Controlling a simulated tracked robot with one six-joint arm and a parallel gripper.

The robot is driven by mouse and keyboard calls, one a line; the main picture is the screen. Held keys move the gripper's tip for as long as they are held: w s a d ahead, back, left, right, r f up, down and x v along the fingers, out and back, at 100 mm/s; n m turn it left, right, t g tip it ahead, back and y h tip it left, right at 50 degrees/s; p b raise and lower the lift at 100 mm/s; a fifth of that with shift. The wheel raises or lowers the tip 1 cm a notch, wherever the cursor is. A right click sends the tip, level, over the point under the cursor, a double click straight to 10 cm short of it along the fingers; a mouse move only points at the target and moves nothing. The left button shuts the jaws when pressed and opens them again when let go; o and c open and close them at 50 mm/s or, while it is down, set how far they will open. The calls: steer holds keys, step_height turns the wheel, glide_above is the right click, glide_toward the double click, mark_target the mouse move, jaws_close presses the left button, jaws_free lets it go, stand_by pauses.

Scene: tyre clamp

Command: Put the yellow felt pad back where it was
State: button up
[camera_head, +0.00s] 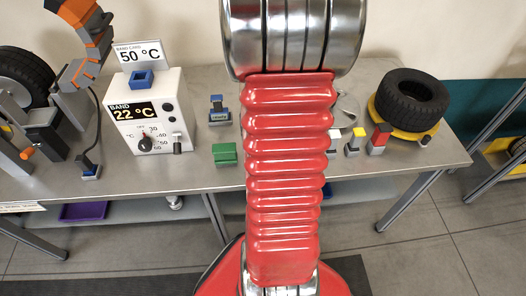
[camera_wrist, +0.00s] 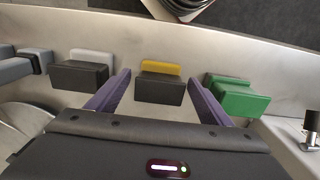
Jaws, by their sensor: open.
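In the wrist view a yellow pad (camera_wrist: 160,68) shows behind the upper edge of a dark block (camera_wrist: 159,89). My gripper (camera_wrist: 158,84), with two purple fingers, is open. The pad and block lie between the fingers in the picture, with a gap on each side; I cannot tell how far below they are. In the head view my red arm hides my gripper and the table middle. A small yellow-topped piece (camera_head: 356,132) stands right of my arm there; I cannot tell if it is the same thing.
A green block (camera_wrist: 238,96) lies right of the fingers in the wrist view, a grey-topped dark block (camera_wrist: 80,74) left. The head view shows a red-topped piece (camera_head: 379,138), a tyre (camera_head: 412,97) on a yellow base and a white heater box (camera_head: 152,118) on the table (camera_head: 205,178).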

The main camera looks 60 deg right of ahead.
step_height(320, 180, up, 11)
stand_by(0.5)
steer(key=shift+w+a+r, duration=0.1)
stand_by(0.6)
steer(key=w+a+r+n+t+h, duration=0.1)
steer(key=w+a+r+n, duration=0.2)
steer(key=a, duration=0.5)
steer(key=w+a+r+n+t, duration=0.2)
steer(key=w+a+r, duration=0.15)
steer(key=a, duration=0.45)
steer(key=s+a+r+n+t, duration=0.1)
steer(key=a+r+n, duration=0.1)
steer(key=a, duration=0.5)
steer(key=s+a+r+n+t+y, duration=0.1)
steer(key=s+a+r+n, duration=0.1)
steer(key=a, duration=0.5)
steer(key=shift+s+a+r+n+t, duration=0.25)
steer(key=shift+s+a+n+t, duration=0.05)
steer(key=shift+a+n, duration=0.1)
steer(key=shift+c, duration=0.5)
